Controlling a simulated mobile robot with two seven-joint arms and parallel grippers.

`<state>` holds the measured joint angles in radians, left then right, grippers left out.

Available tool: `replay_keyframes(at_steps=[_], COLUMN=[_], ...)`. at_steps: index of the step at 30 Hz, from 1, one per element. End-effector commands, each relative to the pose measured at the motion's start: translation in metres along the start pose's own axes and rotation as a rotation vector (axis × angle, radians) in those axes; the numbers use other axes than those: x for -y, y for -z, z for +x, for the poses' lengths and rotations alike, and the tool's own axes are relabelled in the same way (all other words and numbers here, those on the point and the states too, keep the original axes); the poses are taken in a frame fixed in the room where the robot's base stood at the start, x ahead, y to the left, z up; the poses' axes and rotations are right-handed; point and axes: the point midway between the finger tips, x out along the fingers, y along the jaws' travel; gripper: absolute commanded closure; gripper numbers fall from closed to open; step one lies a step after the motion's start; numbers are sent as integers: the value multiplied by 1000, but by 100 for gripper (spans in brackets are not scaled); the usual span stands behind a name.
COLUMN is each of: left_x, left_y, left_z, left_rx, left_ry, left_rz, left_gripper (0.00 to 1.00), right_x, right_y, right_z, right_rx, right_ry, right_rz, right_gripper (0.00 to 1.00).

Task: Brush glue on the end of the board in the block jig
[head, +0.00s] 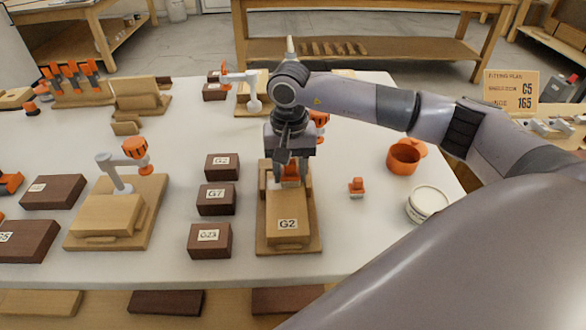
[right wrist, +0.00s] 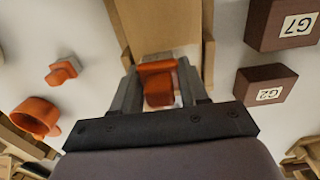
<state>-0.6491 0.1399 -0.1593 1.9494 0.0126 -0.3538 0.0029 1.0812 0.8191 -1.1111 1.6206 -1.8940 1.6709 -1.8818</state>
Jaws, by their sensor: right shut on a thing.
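A pale wooden board labelled G2 (head: 288,238) lies in a wooden jig (head: 262,244) at the centre of the bench. My right gripper (head: 290,168) points down over the far end of this board. It is shut on an orange object, perhaps the glue brush (right wrist: 160,86), seen between the fingers in the right wrist view. Its lower end is hidden, so I cannot tell whether it touches the board. An orange pot (head: 403,158) and a white round tub (head: 428,203) stand to the right. My left gripper is not in view.
Dark blocks labelled G2 (head: 222,167), G7 (head: 217,200) and G23 (head: 210,241) stand left of the jig. A small orange piece (head: 357,188) is to its right. Another wooden fixture (head: 150,212) with an orange-headed clamp stands further left. Bare bench lies around the small orange piece.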

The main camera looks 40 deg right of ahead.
Motion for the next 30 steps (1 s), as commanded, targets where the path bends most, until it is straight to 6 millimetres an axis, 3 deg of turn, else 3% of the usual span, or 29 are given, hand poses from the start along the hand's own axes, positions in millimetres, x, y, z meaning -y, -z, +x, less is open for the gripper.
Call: replay_keyframes(at_steps=[19, 30], left_x=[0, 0], left_y=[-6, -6], left_z=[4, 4], left_rx=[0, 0], left_ry=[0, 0], left_rz=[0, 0], left_gripper=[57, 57], right_x=[27, 26], right_y=[0, 0], right_z=[-1, -1], right_rx=[0, 0], right_ry=[1, 0], right_rz=[-2, 0], right_gripper=[81, 81])
